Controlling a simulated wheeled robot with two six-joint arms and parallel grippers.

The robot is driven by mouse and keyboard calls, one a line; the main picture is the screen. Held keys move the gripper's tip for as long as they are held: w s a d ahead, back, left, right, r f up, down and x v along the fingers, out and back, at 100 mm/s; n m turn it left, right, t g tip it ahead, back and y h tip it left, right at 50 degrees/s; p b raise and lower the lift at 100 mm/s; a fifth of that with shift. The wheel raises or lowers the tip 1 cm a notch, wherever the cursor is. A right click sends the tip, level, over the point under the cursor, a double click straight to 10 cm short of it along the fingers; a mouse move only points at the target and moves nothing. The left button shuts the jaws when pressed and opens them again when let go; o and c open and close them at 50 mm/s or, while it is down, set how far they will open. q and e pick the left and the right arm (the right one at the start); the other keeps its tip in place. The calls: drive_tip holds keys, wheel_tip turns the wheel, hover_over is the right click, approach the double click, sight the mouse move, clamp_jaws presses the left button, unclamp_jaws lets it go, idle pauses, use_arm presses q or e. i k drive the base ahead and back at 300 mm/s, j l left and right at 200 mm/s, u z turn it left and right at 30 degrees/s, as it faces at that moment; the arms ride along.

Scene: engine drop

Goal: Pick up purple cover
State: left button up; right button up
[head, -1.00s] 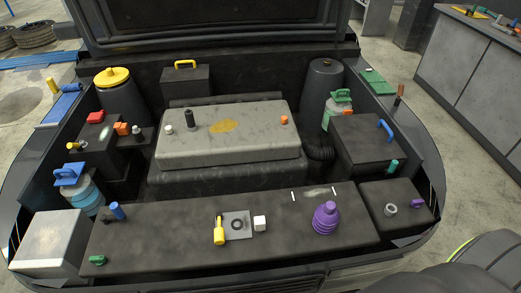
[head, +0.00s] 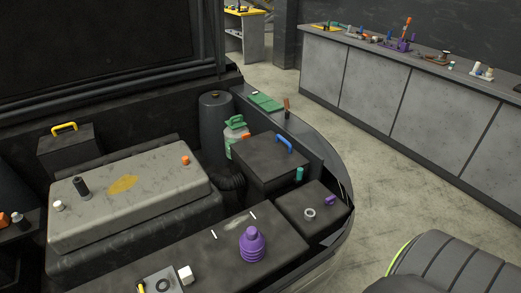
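A purple ribbed, stepped cone-like piece (head: 252,246), which may be the purple cover, stands upright on the dark front ledge (head: 205,262) of the engine bay. A small purple piece (head: 330,201) sits on the dark box (head: 298,222) at the bay's right front corner. Another purple object (head: 403,45) lies among tools on the far workbench. I cannot tell which of these is the cover. Neither of my grippers is in view.
The grey engine block (head: 150,205) fills the middle of the bay. A dark box with a blue handle (head: 284,143) and a green-topped bottle (head: 236,125) stand right of it. The grey workbench (head: 385,85) runs along the back right. Open floor (head: 400,155) lies between.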

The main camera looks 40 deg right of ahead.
sight(252, 242)
drive_tip(key=z, duration=1.1)
drive_tip(key=l+u, duration=0.15)
drive_tip(key=l, duration=0.55)
